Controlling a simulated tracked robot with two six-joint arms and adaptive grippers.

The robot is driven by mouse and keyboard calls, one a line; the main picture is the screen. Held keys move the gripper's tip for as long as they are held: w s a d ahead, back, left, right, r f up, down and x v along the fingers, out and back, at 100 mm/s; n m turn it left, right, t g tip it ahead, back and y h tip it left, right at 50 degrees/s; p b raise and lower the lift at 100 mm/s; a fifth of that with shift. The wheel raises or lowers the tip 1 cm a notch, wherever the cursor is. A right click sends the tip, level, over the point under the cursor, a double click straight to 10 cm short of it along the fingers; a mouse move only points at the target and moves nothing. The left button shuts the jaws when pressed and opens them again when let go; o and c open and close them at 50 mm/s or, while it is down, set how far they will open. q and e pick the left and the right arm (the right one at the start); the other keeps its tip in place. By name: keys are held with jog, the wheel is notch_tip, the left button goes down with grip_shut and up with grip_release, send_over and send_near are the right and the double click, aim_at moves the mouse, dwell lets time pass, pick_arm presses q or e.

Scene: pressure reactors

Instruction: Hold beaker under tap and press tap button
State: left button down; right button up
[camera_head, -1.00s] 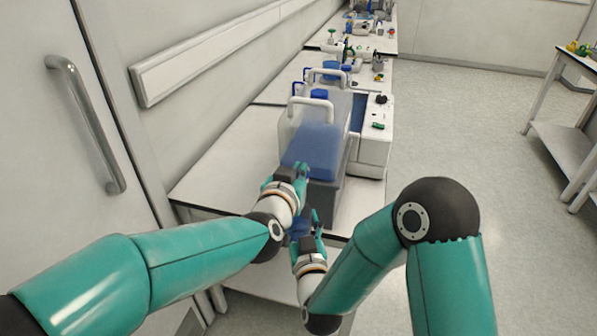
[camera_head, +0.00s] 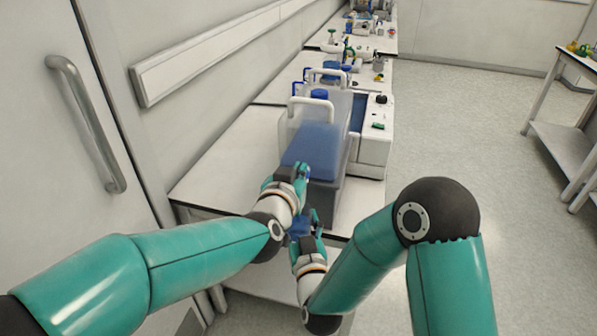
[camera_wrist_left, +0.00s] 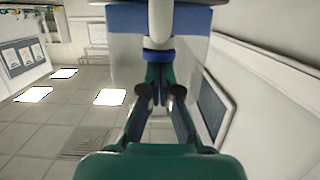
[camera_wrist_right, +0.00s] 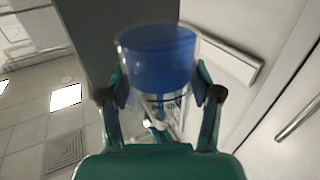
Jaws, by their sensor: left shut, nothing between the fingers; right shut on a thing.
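A clear container with blue liquid (camera_head: 314,150) stands on a grey stand at the bench's front. My left gripper (camera_head: 301,171) is shut and empty at its front. In the left wrist view its fingertips (camera_wrist_left: 159,72) are at the blue button (camera_wrist_left: 158,56) of the white tap (camera_wrist_left: 161,20), seemingly touching it. My right gripper (camera_head: 309,222) is lower, shut around the beaker (camera_head: 298,228). The right wrist view, upside down, shows the clear beaker (camera_wrist_right: 157,60) between its fingers, with blue liquid in it. The tap outlet over the beaker is hidden in the head view.
A second container with a handle (camera_head: 328,75) stands behind the first. A white device (camera_head: 373,150) is to its right. A wall with a rail (camera_head: 205,60) and a door handle (camera_head: 88,125) lie left. The floor at right is open.

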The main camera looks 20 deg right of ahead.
pick_arm(q)
jog(key=shift+s+f, duration=0.15)
jog(key=shift+f, duration=0.5)
jog(key=r, duration=0.4)
jog(key=shift+w+r, duration=0.2)
jog(key=shift+r, duration=0.2)
pick_arm(e)
jog(key=shift+w+f, duration=0.1)
jog(key=shift+w, duration=0.05)
pick_arm(q)
jog(key=v, duration=1)
jog(key=shift+r, duration=0.3)
